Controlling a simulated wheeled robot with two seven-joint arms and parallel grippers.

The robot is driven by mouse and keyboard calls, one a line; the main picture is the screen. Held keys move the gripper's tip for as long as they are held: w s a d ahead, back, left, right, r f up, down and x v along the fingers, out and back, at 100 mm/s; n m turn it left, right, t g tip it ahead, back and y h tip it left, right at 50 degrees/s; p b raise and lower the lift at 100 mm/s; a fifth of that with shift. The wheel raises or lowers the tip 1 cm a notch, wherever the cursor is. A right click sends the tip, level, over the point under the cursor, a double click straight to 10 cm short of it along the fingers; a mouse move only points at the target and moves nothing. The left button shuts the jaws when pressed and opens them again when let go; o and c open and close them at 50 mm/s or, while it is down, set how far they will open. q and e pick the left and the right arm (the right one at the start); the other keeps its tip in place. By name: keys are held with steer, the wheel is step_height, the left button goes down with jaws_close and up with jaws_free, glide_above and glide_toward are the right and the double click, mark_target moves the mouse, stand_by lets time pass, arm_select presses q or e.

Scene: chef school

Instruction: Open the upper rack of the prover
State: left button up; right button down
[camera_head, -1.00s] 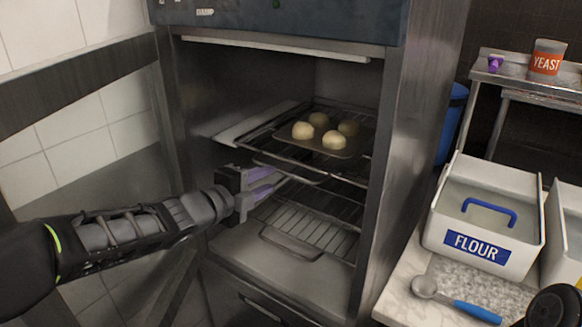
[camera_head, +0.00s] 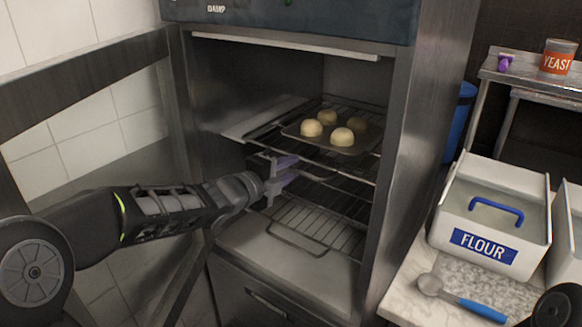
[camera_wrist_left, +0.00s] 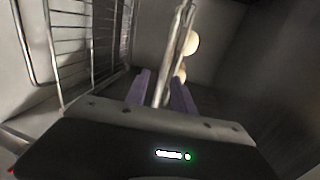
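The prover (camera_head: 415,150) stands open in front of me in the head view. Its upper rack (camera_head: 305,168) is a wire shelf carrying a dark tray with several pale dough balls (camera_head: 342,137). My left gripper (camera_head: 287,171) is inside the opening, at the front left edge of the upper rack. Its purple fingers are apart. In the left wrist view, a metal bar of the rack (camera_wrist_left: 176,50) passes between the fingers of my left gripper (camera_wrist_left: 160,88), with a visible gap on either side. My right gripper is not in view.
A lower wire rack (camera_head: 310,222) sits below. The open door (camera_head: 85,75) is at the left, near my left arm. A flour bin (camera_head: 485,245) and a blue-handled scoop (camera_head: 465,302) are on the counter at right. A yeast can (camera_head: 557,58) stands on a shelf behind.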

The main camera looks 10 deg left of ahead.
arm_select(q)
steer(key=shift+w+d+f, duration=0.1)
steer(key=shift+w+d, duration=0.15)
steer(key=shift+w, duration=0.35)
jaws_close()
stand_by(1.1)
